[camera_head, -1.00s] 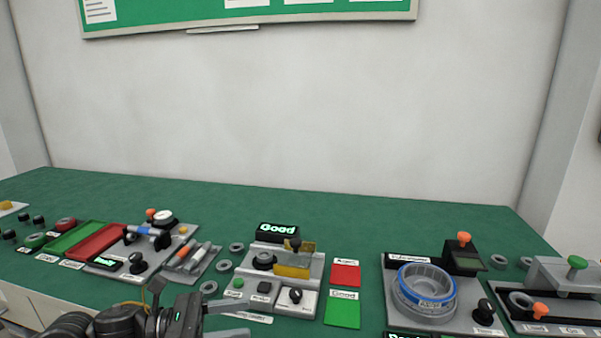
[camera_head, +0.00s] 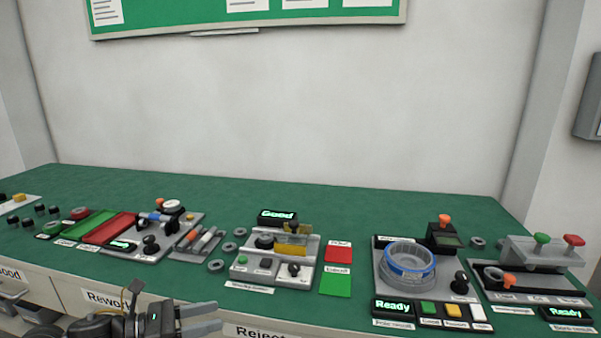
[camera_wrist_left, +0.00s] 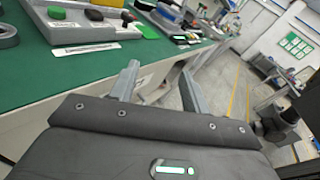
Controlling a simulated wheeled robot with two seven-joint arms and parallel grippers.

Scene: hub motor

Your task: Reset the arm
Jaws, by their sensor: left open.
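My left gripper (camera_head: 203,319) is at the bottom of the head view, in front of the table's front edge and below the tabletop. It is open and empty. In the left wrist view its two grey fingers (camera_wrist_left: 158,84) stand apart with nothing between them; the table front and the floor show beyond. My right gripper is not in view.
The green table (camera_head: 330,205) carries several stations: a "Good" display (camera_head: 277,217), a ring fixture (camera_head: 407,262) with a blue band, a clamp station (camera_head: 540,262), and red and green trays (camera_head: 108,228). Drawers labelled "Rework" and "Reject" (camera_head: 258,331) line the table front. A wall stands behind.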

